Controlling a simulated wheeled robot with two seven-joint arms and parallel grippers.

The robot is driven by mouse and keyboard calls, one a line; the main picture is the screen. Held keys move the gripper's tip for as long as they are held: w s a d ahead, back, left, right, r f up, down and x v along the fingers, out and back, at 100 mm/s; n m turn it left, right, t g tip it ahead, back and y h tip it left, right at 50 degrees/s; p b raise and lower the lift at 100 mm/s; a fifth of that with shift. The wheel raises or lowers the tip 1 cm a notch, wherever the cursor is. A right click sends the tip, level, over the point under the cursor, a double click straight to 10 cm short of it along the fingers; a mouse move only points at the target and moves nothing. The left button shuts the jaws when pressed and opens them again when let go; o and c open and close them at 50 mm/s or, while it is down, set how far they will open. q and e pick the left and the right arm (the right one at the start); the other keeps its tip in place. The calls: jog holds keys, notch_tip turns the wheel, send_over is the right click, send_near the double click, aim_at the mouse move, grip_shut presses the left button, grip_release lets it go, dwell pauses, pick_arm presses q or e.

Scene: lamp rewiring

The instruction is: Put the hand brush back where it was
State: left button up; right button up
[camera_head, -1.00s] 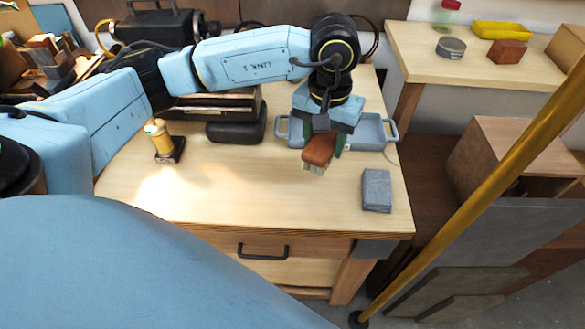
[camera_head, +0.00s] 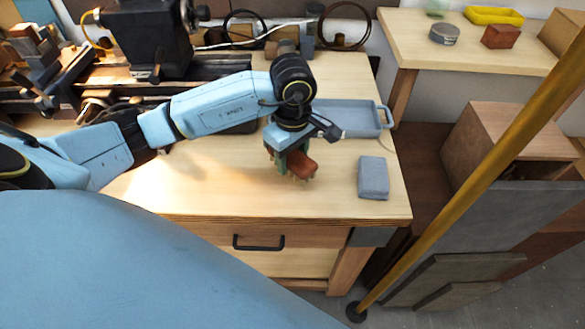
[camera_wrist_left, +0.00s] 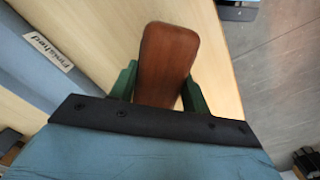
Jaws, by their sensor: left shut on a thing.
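The hand brush (camera_head: 301,166) has a reddish-brown wooden body and is held in my left gripper (camera_head: 290,165) over the middle of the workbench. In the left wrist view the brown brush (camera_wrist_left: 167,58) sits between the two green fingers of the left gripper (camera_wrist_left: 160,88), which are shut on it. The bristles are mostly hidden in both views now. I cannot tell whether the brush touches the bench top. My right gripper is not in view.
The wooden workbench (camera_head: 220,195) has free room in front of the brush. A grey-blue block (camera_head: 373,178) lies to the right. A blue tray (camera_head: 350,106) stands behind, with a "Finished" label (camera_wrist_left: 48,51) in the wrist view. A yellow pole (camera_head: 480,165) crosses at the right.

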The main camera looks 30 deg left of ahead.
aim_at(293, 155)
pick_arm(q)
jog(key=shift+f, duration=2.1)
jog(key=shift+f+b, duration=0.25)
jog(key=shift+b, duration=0.1)
jog(key=o, duration=0.9)
jog(key=shift+r, duration=0.1)
jog(key=shift+o, duration=0.2)
jog(key=shift+r, duration=0.1)
notch_tip(293, 155, up, 12)
jog(key=shift+r+p, duration=0.1)
jog(key=shift+p, duration=0.3)
